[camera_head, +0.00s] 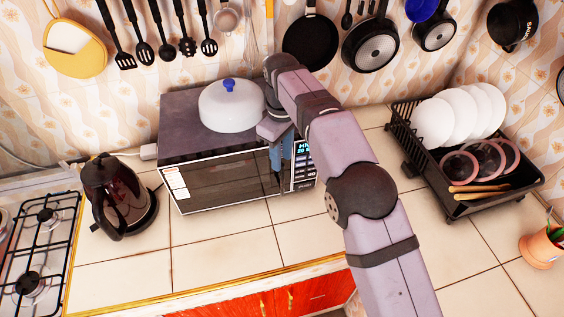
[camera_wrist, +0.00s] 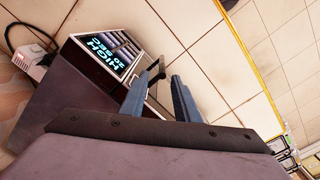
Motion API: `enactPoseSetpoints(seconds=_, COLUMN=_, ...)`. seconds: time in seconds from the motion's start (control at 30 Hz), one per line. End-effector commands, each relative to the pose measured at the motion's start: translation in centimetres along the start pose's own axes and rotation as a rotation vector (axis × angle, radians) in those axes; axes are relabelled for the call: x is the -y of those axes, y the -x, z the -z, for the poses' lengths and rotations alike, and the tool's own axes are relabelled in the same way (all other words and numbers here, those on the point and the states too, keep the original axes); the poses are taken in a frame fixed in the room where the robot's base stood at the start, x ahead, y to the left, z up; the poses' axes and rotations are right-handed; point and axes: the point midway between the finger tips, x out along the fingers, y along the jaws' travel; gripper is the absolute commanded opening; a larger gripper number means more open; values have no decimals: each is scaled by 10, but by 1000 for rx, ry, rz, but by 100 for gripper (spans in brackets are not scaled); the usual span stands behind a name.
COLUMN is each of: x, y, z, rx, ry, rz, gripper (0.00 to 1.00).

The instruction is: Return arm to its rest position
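My gripper (camera_head: 281,165) is in front of the right part of the microwave (camera_head: 215,178), beside its lit control panel (camera_head: 303,165), with its fingers pointing down. In the wrist view my gripper (camera_wrist: 162,82) has its two blue-grey fingers apart, with no object clearly held. A dark bar, apparently the microwave's handle (camera_wrist: 157,68), shows near and partly between the fingertips. I cannot tell whether they touch it. The microwave door looks shut. My arm reaches in from the lower right and hides part of the microwave's right side.
A white lid with a blue knob (camera_head: 231,105) sits on the microwave. A dark kettle (camera_head: 118,195) and a gas stove (camera_head: 38,245) are left. A dish rack (camera_head: 467,198) with plates is right. Pans (camera_head: 311,42) and utensils (camera_head: 165,50) hang behind. Front counter tiles are clear.

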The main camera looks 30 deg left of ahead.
Motion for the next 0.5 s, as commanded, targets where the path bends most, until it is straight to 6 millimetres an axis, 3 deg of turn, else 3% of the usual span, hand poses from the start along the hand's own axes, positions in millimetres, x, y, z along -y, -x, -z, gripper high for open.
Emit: enactPoseSetpoints(seconds=0.5, x=-1, y=0, z=-4, rx=6, ry=-9, rz=4, gripper=29)
